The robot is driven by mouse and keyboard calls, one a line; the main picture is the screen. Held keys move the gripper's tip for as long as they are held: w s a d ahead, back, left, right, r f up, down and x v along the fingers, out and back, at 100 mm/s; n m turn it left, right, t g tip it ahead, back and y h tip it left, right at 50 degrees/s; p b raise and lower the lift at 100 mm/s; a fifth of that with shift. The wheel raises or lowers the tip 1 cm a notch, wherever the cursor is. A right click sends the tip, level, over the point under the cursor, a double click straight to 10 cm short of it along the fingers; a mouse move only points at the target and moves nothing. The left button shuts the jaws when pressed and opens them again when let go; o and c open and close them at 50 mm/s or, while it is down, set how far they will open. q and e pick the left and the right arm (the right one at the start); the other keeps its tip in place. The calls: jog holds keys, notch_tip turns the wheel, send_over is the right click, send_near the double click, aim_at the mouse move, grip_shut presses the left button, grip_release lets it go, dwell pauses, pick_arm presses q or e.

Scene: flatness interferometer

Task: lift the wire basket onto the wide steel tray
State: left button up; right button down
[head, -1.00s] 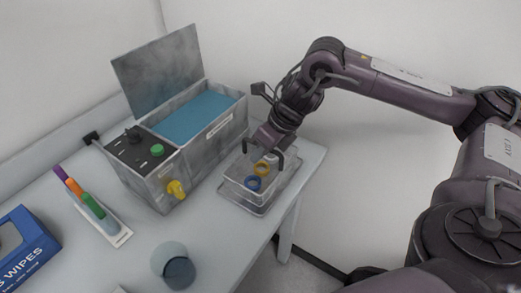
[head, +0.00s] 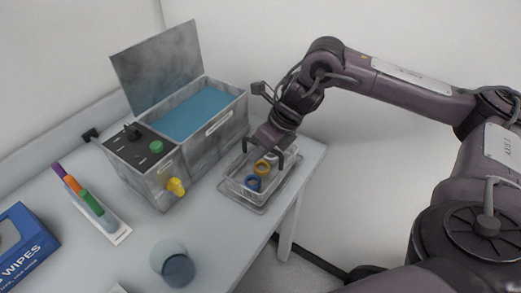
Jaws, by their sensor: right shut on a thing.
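The clear-looking wire basket (head: 237,182) is at the right end of the table, with a yellow ring (head: 262,167) and a blue ring (head: 253,184) in it. The wide steel tray (head: 259,209) lies on the table directly under the basket, its rim showing around it. The basket looks level and within the tray's outline; whether its bottom touches the tray is hard to tell. My right gripper (head: 265,156) reaches down from above and is shut on the basket, its fingers spread at the upper rim. My left gripper is not in view.
A grey tank (head: 220,140) with blue liquid, a raised lid (head: 160,65) and a yellow tap (head: 176,187) stands left of the tray. A cup (head: 172,262), a rack of coloured markers (head: 92,205) and a blue wipes box (head: 25,245) are further left. The table edge is close beside the tray.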

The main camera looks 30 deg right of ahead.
jog(key=shift+f, duration=0.1)
jog(key=c, duration=1.4)
grip_release()
notch_tip(320, 180, up, 12)
jog(key=p, duration=0.9)
jog(key=shift+p, duration=0.35)
jog(key=shift+s, duration=0.1)
